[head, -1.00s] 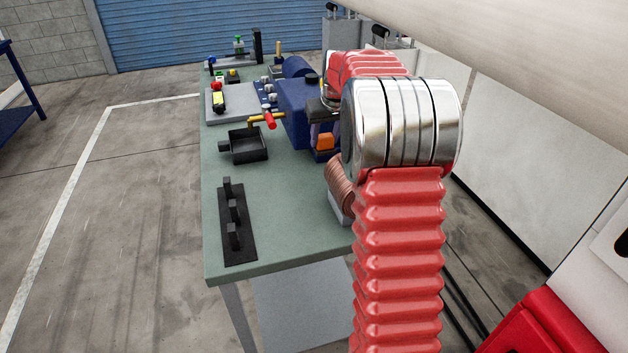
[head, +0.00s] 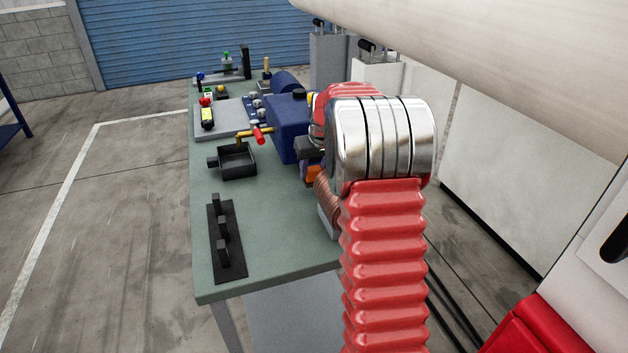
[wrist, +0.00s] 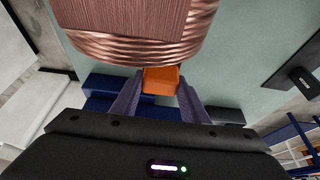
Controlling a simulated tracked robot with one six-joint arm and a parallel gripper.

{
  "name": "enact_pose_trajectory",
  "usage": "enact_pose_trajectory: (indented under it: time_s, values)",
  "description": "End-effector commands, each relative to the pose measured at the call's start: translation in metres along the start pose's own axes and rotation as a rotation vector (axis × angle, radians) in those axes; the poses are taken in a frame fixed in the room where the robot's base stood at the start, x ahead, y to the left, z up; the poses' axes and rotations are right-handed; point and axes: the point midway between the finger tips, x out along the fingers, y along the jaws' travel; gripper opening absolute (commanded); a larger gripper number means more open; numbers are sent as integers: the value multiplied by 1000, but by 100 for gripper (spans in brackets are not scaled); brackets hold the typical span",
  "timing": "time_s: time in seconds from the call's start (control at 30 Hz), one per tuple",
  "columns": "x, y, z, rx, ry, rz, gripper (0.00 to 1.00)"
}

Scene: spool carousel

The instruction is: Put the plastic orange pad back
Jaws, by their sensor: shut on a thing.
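The orange pad (wrist: 161,80) is between the two fingers of my gripper (wrist: 155,92) in the wrist view. My gripper is shut on it. Its far end is close to a large copper-coloured coil (wrist: 140,45), and I cannot tell whether they touch. In the head view the orange pad (head: 312,175) shows as a small orange patch beside my arm, above the right side of the table. My gripper's fingers are mostly hidden there behind my red and chrome arm. The copper coil (head: 326,192) is partly hidden by my arm.
The green table (head: 265,255) carries a black rack with pegs (head: 226,240), a black square tray (head: 237,160) and a blue machine (head: 288,130) with a red-tipped lever (head: 259,135). A white cabinet (head: 495,200) stands to the right.

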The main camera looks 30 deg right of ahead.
Motion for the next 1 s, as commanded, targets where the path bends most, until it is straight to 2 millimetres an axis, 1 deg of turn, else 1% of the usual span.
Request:
enact_pose_trajectory:
  time_s: [0.2,0.5,0.9,0.93,1.0]
  values:
    - [3,0,1,1,-1,0,19]
    - [33,1,14,2,-1,0,19]
    - [36,1,15,2,1,1,19]
    - [36,1,15,2,1,1,42]
    - [36,2,15,2,1,1,47]
